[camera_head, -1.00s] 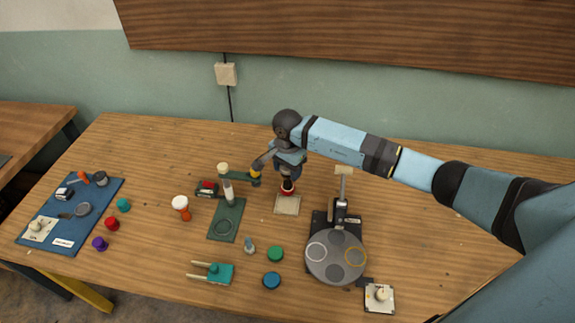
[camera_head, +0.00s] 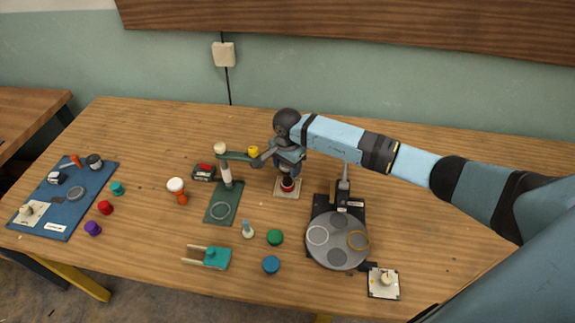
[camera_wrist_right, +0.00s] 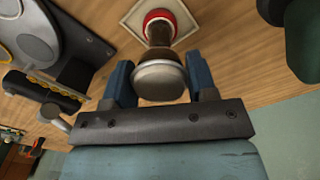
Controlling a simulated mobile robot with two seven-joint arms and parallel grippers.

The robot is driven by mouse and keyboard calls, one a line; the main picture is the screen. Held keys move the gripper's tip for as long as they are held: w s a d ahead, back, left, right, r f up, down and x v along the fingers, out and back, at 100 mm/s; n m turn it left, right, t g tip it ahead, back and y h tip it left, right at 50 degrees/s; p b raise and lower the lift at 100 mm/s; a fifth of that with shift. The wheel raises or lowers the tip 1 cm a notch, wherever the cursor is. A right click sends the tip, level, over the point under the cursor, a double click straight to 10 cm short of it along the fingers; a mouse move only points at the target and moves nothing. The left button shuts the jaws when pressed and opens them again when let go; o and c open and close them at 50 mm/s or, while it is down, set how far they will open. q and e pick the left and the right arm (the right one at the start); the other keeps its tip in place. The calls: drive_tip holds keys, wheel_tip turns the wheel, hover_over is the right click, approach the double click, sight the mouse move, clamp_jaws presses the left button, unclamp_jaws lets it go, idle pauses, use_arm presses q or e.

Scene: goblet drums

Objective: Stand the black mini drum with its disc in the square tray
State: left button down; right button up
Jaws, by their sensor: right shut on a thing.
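My right gripper (camera_head: 290,165) is shut on a dark mini drum (camera_head: 289,178) and holds it upright over the pale square tray (camera_head: 278,192). In the right wrist view the fingers of my right gripper (camera_wrist_right: 162,85) stand on either side of the drum's pale round head (camera_wrist_right: 159,80). A dark brown stem runs down from the head to a red disc (camera_wrist_right: 158,18), which lies within the rim of the square tray (camera_wrist_right: 127,20). The drum's foot appears to rest there, but exact contact is hard to tell. My left gripper is not in view.
Left of the tray stands a green stand with an arm (camera_head: 221,205). To the right is a device with a round grey plate (camera_head: 337,247). A white and orange drum (camera_head: 177,190), a blue mat (camera_head: 57,215) and loose coloured discs lie around. The table's right back is clear.

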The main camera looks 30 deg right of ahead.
drive_tip(key=o, duration=1.1)
drive_tip(key=shift+o, duration=0.2)
drive_tip(key=shift+r+p, duration=1.65)
drive_tip(key=shift+r, duration=1.9)
drive_tip(key=shift+f, duration=0.1)
